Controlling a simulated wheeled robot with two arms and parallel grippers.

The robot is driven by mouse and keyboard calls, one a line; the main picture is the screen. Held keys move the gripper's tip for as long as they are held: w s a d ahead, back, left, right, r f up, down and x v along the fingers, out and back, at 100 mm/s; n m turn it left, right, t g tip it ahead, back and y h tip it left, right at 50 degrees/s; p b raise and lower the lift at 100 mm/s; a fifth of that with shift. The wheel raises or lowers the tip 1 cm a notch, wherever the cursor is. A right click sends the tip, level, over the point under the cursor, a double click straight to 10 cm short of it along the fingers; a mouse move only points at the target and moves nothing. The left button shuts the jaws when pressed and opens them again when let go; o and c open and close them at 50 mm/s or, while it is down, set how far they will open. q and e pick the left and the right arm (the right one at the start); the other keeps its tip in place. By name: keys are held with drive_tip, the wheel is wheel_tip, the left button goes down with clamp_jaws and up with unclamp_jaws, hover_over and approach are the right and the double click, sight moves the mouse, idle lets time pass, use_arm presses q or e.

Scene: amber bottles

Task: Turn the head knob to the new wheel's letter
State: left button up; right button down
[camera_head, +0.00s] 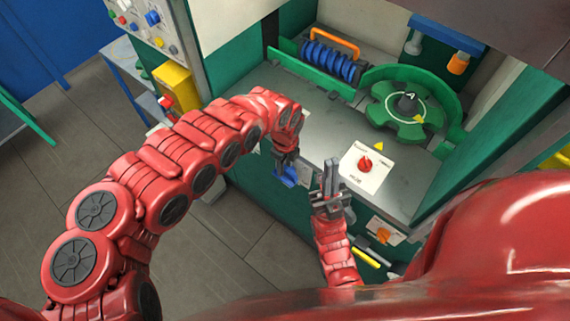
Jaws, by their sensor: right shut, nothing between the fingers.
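The head knob (365,163) is a red knob on a white plate (378,178) on the grey worktop; the plate's small lettering is too small to read. The green star-shaped wheel (388,112) lies behind it, with a letter that looks like A on its dark hub (408,102). My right gripper (331,164) is shut and empty, just left of the plate and apart from the knob. My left gripper (286,160) hangs at the worktop's front edge, beside a blue part (287,178). I cannot tell whether its fingers are open or hold that part.
A green curved guard (450,98) stands around the wheel's back. A blue coil with an orange handle (335,42) sits at the back left. A blue bracket (447,35) overhangs the back right. An orange knob (383,236) is on the front panel. The worktop left of the wheel is clear.

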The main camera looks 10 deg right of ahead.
use_arm(q)
clamp_jaws()
drive_tip(key=shift+w+f+g+h+b, duration=0.2)
drive_tip(key=shift+g+h+b, duration=0.1)
drive_tip(key=shift+b, duration=0.15)
drive_tip(key=g+h+b, duration=0.1)
drive_tip(key=b, duration=0.6)
drive_tip(key=w+a+f+g+h+b, duration=0.1)
drive_tip(key=g+b, duration=0.1)
drive_tip(key=b, duration=0.6)
drive_tip(key=shift+w+a+f+g+h, duration=0.1)
drive_tip(key=shift+a+f+g+h, duration=0.1)
drive_tip(key=shift+g+h, duration=0.1)
drive_tip(key=shift+w+r+b, duration=0.15)
drive_tip(key=shift+r+b, duration=0.15)
drive_tip(key=shift+b, duration=0.2)
drive_tip(key=shift+r, duration=0.15)
